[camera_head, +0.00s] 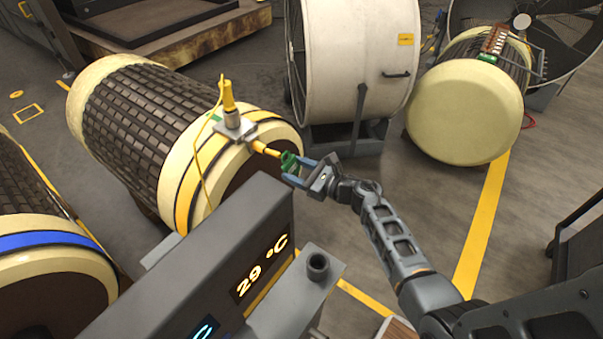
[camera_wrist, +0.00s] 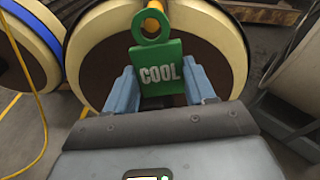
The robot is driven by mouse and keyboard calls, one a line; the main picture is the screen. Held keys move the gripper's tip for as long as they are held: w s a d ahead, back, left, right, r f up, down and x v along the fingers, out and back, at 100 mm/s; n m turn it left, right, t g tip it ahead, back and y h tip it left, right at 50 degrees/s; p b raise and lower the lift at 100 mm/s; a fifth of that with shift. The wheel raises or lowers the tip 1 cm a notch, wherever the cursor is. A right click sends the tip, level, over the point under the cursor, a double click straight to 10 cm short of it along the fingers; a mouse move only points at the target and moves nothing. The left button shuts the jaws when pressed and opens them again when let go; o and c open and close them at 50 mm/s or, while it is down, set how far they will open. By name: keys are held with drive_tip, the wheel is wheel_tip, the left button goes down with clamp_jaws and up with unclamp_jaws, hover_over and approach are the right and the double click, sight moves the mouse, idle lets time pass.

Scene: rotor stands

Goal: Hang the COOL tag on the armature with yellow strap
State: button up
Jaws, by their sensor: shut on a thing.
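The armature with the yellow strap (camera_head: 140,113) lies at centre left in the head view, its cream end band carrying the strap (camera_head: 186,190). A metal fixture (camera_head: 234,128) sits on top of that band, with a yellow peg (camera_head: 264,149) sticking out to the right. My gripper (camera_head: 294,172) is shut on the green COOL tag (camera_head: 289,161), just off the peg's end. In the wrist view the tag (camera_wrist: 161,72) stands upright between the fingers, lettering facing the camera and ring at the top. I cannot tell whether the ring is around the peg.
An armature with a blue strap (camera_head: 45,241) is at lower left. A grey box with a 29 °C display (camera_head: 262,270) stands in front. A large white drum-shaped fan (camera_head: 352,60) is behind my gripper. Another cream-ended armature (camera_head: 465,112) is at right. Open floor lies between.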

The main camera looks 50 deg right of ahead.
drive_tip(key=shift+w+a+f+b, duration=0.1)
drive_tip(key=shift+w+f+b, duration=0.15)
drive_tip(key=shift+w+b, duration=0.5)
drive_tip(key=shift+w+f+b, duration=0.2)
drive_tip(key=shift+w+b, duration=0.25)
drive_tip(key=shift+w, duration=0.5)
idle(1.0)
drive_tip(key=shift+w, duration=0.35)
drive_tip(key=shift+w+b, duration=0.3)
drive_tip(key=shift+b, duration=0.05)
drive_tip(key=shift+f+b, duration=0.3)
idle(0.4)
drive_tip(key=o, duration=1.1)
drive_tip(key=shift+o, duration=0.2)
